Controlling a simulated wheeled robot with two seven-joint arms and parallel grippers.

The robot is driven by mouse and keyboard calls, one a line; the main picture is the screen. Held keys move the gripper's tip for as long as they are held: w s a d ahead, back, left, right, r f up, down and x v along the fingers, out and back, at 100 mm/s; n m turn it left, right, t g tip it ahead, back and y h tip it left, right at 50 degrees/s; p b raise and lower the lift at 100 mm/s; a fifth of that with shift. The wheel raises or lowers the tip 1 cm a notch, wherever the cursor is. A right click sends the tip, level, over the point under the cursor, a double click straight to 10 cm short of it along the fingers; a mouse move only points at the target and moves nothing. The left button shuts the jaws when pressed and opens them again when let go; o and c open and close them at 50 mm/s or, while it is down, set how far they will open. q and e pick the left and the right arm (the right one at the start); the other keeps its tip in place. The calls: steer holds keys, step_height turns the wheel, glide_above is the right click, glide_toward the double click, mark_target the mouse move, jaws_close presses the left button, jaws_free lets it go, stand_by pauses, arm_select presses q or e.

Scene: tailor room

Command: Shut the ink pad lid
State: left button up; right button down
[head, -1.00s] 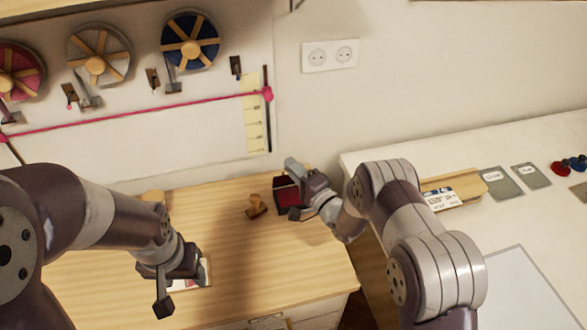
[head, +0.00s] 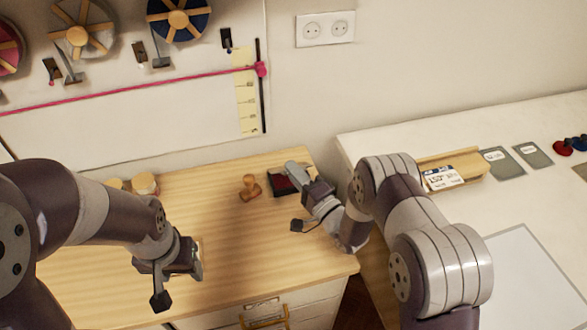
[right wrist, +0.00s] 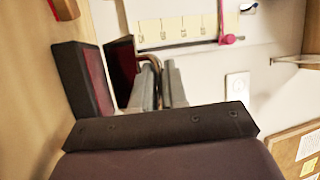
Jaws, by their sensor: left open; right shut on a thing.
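The ink pad (head: 280,184) is a dark box with a red inside at the back right of the wooden top. In the right wrist view its dark base (right wrist: 80,85) shows at left, with the raised lid (right wrist: 121,68) beside it at an angle. My right gripper (head: 299,183) is at the pad's right side. In the right wrist view its fingers (right wrist: 160,80) are shut by the lid, around a thin copper-coloured part that seems to belong to it. My left gripper (head: 178,284) is open above the front left of the wooden top.
A wooden stamp (head: 250,187) stands just left of the pad. Small round wooden items (head: 145,184) stand at the back left. A white table (head: 400,140) with a wooden tray (head: 465,172) is at right. The middle of the wooden top (head: 225,230) is clear.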

steer(key=shift+s+f, duration=0.1)
steer(key=shift+f, duration=0.1)
stand_by(0.3)
steer(key=c, duration=1.5)
jaws_free()
steer(key=b+v, duration=0.1)
steer(key=v, duration=0.6)
steer(key=shift+s+d, duration=0.15)
steer(key=shift+s, duration=0.05)
steer(key=shift+w, duration=0.1)
